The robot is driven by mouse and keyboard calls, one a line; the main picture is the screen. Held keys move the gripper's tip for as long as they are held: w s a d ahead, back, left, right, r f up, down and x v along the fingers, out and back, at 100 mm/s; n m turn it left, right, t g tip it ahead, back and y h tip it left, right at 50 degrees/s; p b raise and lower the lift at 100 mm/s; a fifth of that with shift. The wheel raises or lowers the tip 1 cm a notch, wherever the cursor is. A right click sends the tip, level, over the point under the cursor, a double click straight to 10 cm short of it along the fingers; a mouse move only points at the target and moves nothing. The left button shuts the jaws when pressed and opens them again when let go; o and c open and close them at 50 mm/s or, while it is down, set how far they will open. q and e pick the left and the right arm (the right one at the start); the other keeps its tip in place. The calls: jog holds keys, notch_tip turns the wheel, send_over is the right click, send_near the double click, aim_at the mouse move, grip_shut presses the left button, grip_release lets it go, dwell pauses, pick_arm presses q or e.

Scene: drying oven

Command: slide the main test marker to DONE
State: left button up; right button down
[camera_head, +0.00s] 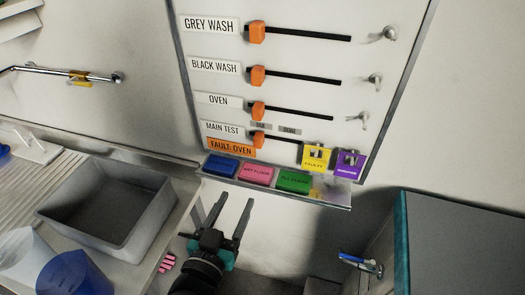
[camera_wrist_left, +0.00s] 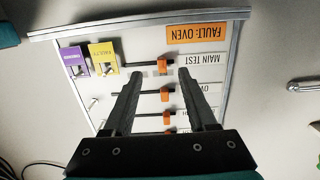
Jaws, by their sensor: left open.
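The main test marker (camera_head: 259,139) is an orange block at the left end of its black slot, beside the MAIN TEST label (camera_head: 221,131). Two small grey tags sit above the slot; the right one (camera_head: 289,131) seems to read DONE, but the text is tiny. My left gripper (camera_head: 232,199) is open and empty below the board's lower ledge, pointing up at it. In the left wrist view the board appears upside down, and the main test marker (camera_wrist_left: 163,65) shows just beyond the gap between my fingertips (camera_wrist_left: 160,76), apart from them. My right gripper is not in view.
Other orange markers for grey wash (camera_head: 257,32), black wash (camera_head: 257,75) and oven (camera_head: 257,109) sit above. Yellow (camera_head: 316,157) and purple (camera_head: 348,163) tags hang at the right. Coloured blocks line the ledge (camera_head: 330,203). A grey basin (camera_head: 108,210) stands left.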

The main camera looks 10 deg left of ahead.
pick_arm(q)
notch_tip(320, 180, up, 4)
send_near(257, 142)
jog(key=shift+t, duration=0.4)
jog(key=w, duration=0.8)
jog(key=shift+w+d+f+p, duration=0.1)
jog(key=shift+w+f+p, duration=0.2)
jog(key=shift+f+p, duration=0.05)
grip_shut()
dwell(1.0)
